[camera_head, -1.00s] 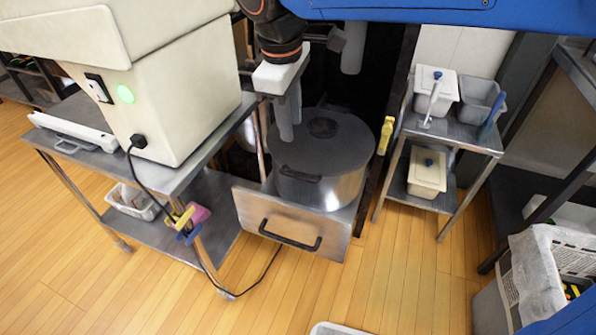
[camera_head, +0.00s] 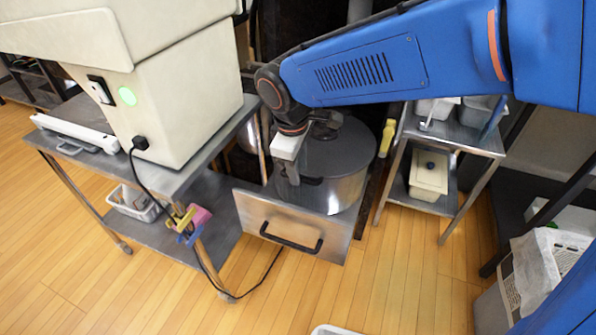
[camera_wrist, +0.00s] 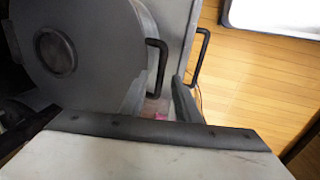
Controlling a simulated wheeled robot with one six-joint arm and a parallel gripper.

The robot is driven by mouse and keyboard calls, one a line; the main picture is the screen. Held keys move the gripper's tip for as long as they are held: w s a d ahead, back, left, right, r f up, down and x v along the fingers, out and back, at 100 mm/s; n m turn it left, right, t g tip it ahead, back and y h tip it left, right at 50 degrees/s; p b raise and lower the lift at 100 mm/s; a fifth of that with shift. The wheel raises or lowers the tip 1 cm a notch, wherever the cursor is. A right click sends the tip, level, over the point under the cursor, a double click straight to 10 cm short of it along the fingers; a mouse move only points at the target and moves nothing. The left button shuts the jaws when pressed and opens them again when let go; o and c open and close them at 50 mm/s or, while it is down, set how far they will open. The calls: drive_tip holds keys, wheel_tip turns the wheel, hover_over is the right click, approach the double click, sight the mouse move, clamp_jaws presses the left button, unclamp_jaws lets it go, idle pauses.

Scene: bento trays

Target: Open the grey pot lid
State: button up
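The large steel pot (camera_head: 345,192) has a flat grey lid (camera_head: 345,150) lying on it. The lid's round knob shows in the wrist view (camera_wrist: 55,50); in the head view my arm partly covers it. A black side handle (camera_wrist: 157,65) is on the pot's near side. My gripper (camera_head: 290,178) points down at the lid's left front edge, close to the side handle.
The pot stands behind a steel drawer front (camera_head: 270,215) with a black handle. A steel table (camera_head: 190,165) with a cream machine (camera_head: 170,110) is close on the left. A small shelf (camera_head: 445,205) with containers is on the right.

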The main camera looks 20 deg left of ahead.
drive_tip(key=shift+w+f, duration=0.15)
drive_tip(key=shift+f, duration=0.7)
clamp_jaws()
drive_tip(key=shift+r, duration=0.1)
